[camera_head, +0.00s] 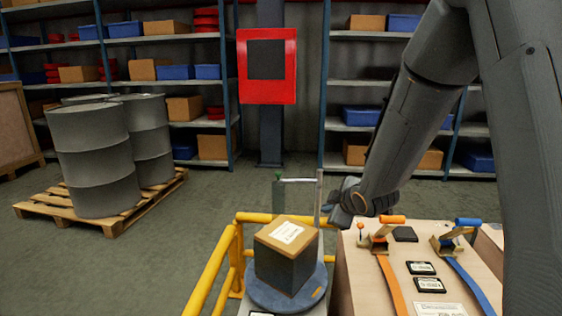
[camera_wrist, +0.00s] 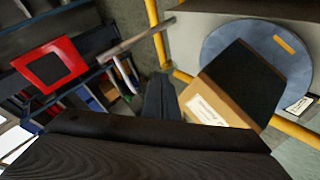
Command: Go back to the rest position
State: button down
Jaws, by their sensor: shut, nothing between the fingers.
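My arm comes down from the upper right in the head view and ends in my gripper (camera_head: 328,212), left of the wooden bench and near a grey metal bar. The wrist view shows the dark fingers of my gripper (camera_wrist: 159,92) together, with nothing between them. A cardboard box with a dark side and a white label (camera_head: 285,262) sits on a round blue-grey disc (camera_head: 262,297), below and left of my gripper. The wrist view shows the box (camera_wrist: 212,98) close to the right of the fingers; I cannot tell the exact gap.
Yellow rails (camera_head: 212,268) run around the disc. The wooden bench (camera_head: 352,262) carries an orange-handled clamp (camera_head: 380,238), a blue-handled clamp (camera_head: 450,238) and small black parts. Grey drums (camera_head: 90,165) stand on a pallet (camera_head: 125,217) at left. Floor between is clear.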

jog(key=s+d+f+m+g+h, duration=0.1)
jog(key=s+m+g, duration=0.4)
jog(key=s, duration=1.1)
jog(key=s+d+m+g+h, duration=0.1)
jog(key=s+d+m+g, duration=0.3)
jog(key=s+m, duration=0.5)
jog(key=s+g+p, duration=0.1)
jog(key=s, duration=0.7)
jog(key=shift+f+h, duration=0.4)
